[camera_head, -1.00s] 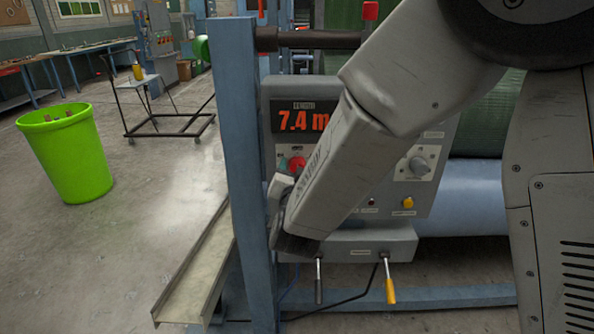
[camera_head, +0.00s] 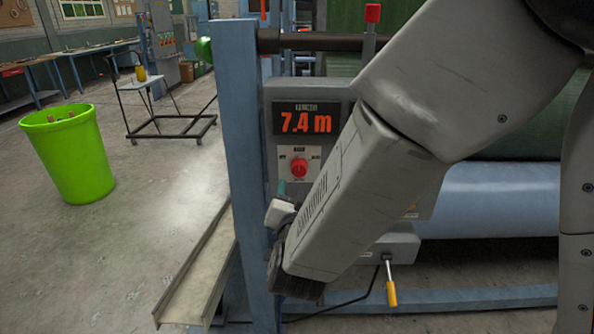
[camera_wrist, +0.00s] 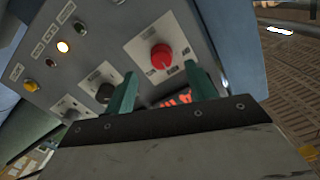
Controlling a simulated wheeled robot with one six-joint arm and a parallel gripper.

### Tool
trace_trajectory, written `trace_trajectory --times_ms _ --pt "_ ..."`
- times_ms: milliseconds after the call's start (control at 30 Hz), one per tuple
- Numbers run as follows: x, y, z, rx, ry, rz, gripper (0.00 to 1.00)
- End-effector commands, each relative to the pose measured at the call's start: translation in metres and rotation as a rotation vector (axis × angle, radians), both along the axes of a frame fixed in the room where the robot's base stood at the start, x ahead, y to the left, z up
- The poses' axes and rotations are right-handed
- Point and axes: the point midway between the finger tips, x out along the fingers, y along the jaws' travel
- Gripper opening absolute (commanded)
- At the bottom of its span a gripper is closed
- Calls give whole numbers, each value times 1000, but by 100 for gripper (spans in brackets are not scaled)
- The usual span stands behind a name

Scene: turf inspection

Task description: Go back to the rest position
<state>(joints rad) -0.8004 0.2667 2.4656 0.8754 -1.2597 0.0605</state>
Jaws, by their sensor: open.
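My gripper shows in the wrist view (camera_wrist: 163,93) as two green fingers standing apart, with nothing between them but the panel beyond. In the head view my arm crosses the right half and a green finger (camera_head: 281,187) shows near the blue post. The grey control panel (camera_head: 310,92) carries a display reading 7.4 m and a red knob (camera_head: 299,168). The red knob also shows in the wrist view (camera_wrist: 161,53), beyond the fingers and apart from them. My arm hides the panel's right part.
A blue post (camera_head: 239,150) stands just left of the panel. A lever with a yellow handle (camera_head: 391,292) hangs below it. A green roll (camera_head: 520,120) and a pale blue roller (camera_head: 500,198) lie behind my arm. A green bin (camera_head: 68,155) and a cart (camera_head: 170,125) stand on open floor at left.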

Motion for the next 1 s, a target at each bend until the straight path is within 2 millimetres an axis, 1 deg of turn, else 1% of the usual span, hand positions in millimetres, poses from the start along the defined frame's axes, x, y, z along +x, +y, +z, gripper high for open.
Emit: trace_trajectory --times_ms 67,133,200,233,300,367,467,567,667,767,800,833,867,900,967,1000 --pt "-1 8 -16 -6 78 40 55" --pt "-7 21 -40 -21 193 109 55" --pt "-19 36 -64 -42 330 202 55" --pt "-25 42 -71 -49 388 242 55" --pt "-40 48 -83 -68 520 328 55" --pt "-53 49 -88 -86 624 396 55" --pt "-77 39 -88 -125 788 492 55" --pt "-103 17 -80 -173 940 569 55" --pt "-130 -16 -66 -228 1082 623 55" --pt "-158 -59 -46 -287 1218 645 55" --pt "-171 -80 -37 -310 1271 644 55" --pt "-181 -96 -29 -327 1311 637 55" --pt "-191 -112 -22 -341 1347 628 55" --pt "-203 -132 -12 -358 1392 611 55" --pt "-222 -162 3 -375 1449 575 55" --pt "-234 -181 12 -382 1478 545 55"
